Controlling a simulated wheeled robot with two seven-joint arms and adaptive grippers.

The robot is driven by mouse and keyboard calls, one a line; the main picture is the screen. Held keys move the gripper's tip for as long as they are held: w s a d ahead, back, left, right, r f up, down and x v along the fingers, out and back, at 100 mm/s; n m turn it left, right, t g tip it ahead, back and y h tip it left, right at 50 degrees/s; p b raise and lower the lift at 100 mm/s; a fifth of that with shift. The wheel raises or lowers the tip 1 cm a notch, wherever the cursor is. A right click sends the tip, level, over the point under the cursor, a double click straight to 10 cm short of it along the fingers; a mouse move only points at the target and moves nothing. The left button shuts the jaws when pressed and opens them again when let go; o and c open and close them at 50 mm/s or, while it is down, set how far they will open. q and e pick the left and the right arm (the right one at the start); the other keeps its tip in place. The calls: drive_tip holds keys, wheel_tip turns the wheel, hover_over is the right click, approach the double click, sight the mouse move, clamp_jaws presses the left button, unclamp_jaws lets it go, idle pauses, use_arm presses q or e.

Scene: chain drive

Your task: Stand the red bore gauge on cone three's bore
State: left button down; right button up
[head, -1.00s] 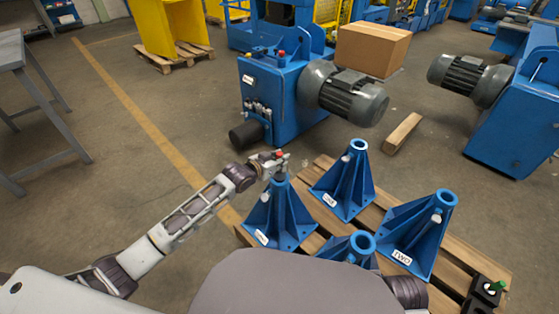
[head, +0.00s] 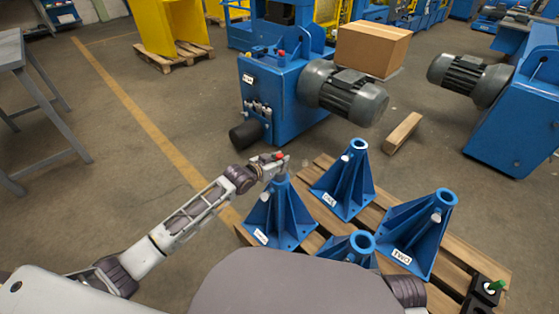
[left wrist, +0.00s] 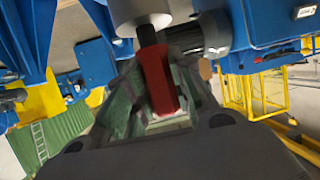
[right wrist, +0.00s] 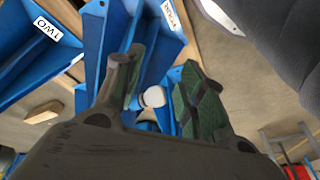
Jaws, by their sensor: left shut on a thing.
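My left gripper (head: 279,161) is shut on the red bore gauge (left wrist: 156,78), its red grip between the fingers. In the left wrist view a dark neck joins it to a pale grey cylinder. That cone's label is too small to read. A back cone (head: 345,182), a cone labelled TWO (head: 420,238) and a partly hidden front cone (head: 350,248) stand beside it. My right gripper (right wrist: 158,85) is open and empty.
The cones stand on a wooden pallet (head: 325,162). A black block (head: 483,296) with a green-topped piece is at its right corner. Behind are a blue machine with a grey motor (head: 343,92), a wooden beam (head: 403,133) and a carton (head: 373,48).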

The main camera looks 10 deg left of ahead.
use_arm(q)
drive_tip(key=shift+r, duration=0.2)
drive_tip(key=c, duration=1.2)
unclamp_jaws()
drive_tip(key=shift+f, duration=0.15)
drive_tip(key=shift+c, duration=0.2)
